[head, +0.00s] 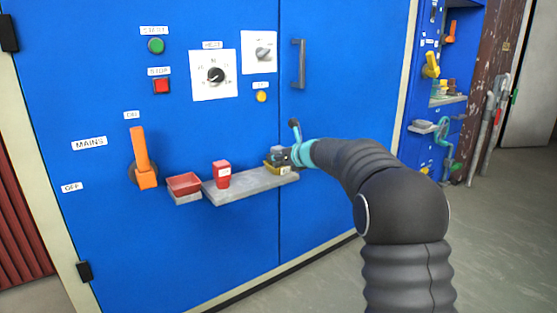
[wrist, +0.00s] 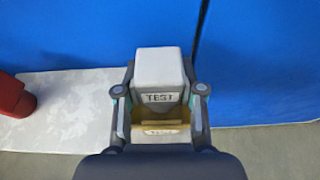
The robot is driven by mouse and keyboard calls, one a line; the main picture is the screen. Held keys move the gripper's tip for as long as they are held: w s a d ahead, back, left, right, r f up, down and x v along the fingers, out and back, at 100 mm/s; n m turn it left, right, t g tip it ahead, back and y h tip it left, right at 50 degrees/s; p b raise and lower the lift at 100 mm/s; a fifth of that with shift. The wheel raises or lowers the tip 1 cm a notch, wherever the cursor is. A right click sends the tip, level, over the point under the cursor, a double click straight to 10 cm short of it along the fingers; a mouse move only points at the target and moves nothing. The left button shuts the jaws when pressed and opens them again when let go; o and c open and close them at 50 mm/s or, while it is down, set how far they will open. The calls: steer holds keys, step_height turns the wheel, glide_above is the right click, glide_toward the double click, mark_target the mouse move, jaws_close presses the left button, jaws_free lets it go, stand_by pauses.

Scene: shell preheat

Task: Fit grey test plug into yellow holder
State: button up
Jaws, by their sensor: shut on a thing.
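The grey test plug (wrist: 158,72), labelled TEST, sits between the two fingers of my gripper (wrist: 159,95), which is shut on it. The yellow holder (wrist: 160,133) shows just below the plug in the wrist view, partly hidden by the fingers and the plug. In the head view the yellow holder (head: 273,168) sits at the right end of the grey shelf (head: 240,185), with my gripper (head: 282,157) right at it. I cannot tell whether the plug is inside the holder or just above it.
A red block (head: 222,174) stands mid-shelf, and a red tray (head: 184,183) sits left of it. The blue cabinet (head: 240,250) behind carries an orange mains lever (head: 143,158), knobs, buttons and a door handle (head: 299,63). The shelf between red block and holder is clear.

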steer(key=shift+r, duration=0.1)
steer(key=shift+f, duration=0.35)
steer(key=o, duration=1.2)
steer(key=shift+c, duration=0.2)
steer(key=shift+r, duration=0.1)
